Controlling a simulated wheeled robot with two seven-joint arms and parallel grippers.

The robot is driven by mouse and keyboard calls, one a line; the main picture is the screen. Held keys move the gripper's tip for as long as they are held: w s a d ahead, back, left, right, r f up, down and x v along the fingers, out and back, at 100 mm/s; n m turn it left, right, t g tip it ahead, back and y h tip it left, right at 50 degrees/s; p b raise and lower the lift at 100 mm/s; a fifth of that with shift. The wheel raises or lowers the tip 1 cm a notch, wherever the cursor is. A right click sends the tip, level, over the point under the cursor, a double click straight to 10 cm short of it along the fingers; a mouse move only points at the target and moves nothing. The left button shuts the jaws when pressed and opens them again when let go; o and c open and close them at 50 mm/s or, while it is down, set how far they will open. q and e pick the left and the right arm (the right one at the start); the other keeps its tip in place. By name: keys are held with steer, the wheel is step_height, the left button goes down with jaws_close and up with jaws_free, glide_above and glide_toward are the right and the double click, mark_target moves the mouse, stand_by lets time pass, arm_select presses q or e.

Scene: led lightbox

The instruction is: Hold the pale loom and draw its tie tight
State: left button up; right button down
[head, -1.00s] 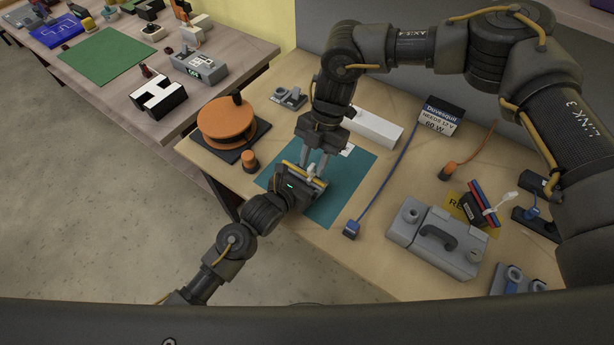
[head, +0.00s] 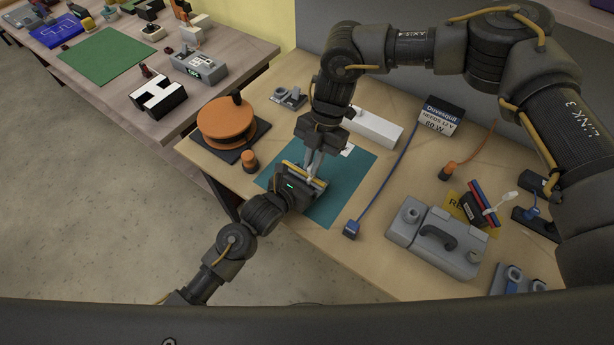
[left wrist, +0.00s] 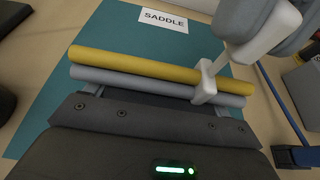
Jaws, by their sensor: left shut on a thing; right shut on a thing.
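The pale loom (left wrist: 150,68), a yellow and a grey-blue strand side by side, lies across the jaws of my left gripper (left wrist: 150,105). It also shows in the head view (head: 292,166). My left gripper in the head view (head: 302,184) is shut on the loom above the teal mat (head: 345,190). A white tie (left wrist: 205,82) goes around both strands, right of centre in the left wrist view. My right gripper (head: 314,170) comes from above and is shut on the tie, close to its head. The tie's tail is mostly hidden by the fingers.
A "SADDLE" label (left wrist: 164,20) lies on the mat. A blue cable with plug (head: 351,229) lies right of it, before a grey case (head: 437,240). An orange reel (head: 226,122) stands left. A red-and-blue loom with white tie (head: 484,202) stands at right.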

mark_target(309, 169)
steer(key=shift+r, duration=1.7)
steer(key=c, duration=1.5)
jaws_free()
steer(key=shift+v, duration=6)
steer(key=shift+s, duration=0.1)
arm_select(q)
steer(key=o, duration=1)
